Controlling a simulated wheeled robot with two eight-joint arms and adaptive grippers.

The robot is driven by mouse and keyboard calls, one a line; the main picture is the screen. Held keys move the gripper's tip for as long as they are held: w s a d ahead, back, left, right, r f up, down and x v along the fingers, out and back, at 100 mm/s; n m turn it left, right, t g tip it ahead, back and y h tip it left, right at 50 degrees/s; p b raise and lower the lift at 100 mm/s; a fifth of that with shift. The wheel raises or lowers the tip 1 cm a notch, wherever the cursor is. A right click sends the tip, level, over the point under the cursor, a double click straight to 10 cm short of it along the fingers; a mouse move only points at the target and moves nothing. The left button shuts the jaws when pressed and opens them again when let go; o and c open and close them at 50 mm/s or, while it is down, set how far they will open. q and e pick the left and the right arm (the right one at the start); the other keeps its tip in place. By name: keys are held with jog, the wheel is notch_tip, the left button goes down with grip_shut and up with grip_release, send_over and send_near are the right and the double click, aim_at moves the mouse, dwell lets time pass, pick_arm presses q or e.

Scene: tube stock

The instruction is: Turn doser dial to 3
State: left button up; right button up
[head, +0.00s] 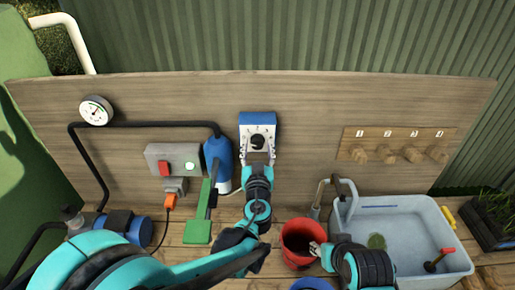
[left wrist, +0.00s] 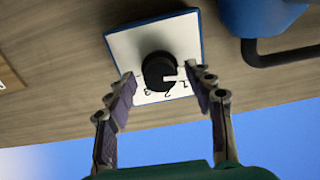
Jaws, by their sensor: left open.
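The doser is a white plate with a blue top (head: 258,119) on the wooden board, with a round black dial (head: 258,142). In the left wrist view the dial (left wrist: 157,72) has a white pointer directed to the picture's right, close to the 1. The marks 1, 2 and 3 show on the plate (left wrist: 130,45) below it. My left gripper (head: 258,155) is open, its fingers (left wrist: 160,82) on either side of the dial; contact cannot be told. My right gripper (head: 316,249) is by the red bucket's rim; its jaws are too small to read.
A blue bottle (head: 218,155) and a grey box with a red switch (head: 165,168) are left of the doser. A red bucket (head: 298,240) and a grey tub (head: 413,262) stand to the right. A peg rack (head: 398,145) is on the board.

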pick_arm(q)
jog(key=c, duration=1.2)
jog(key=shift+o, duration=0.2)
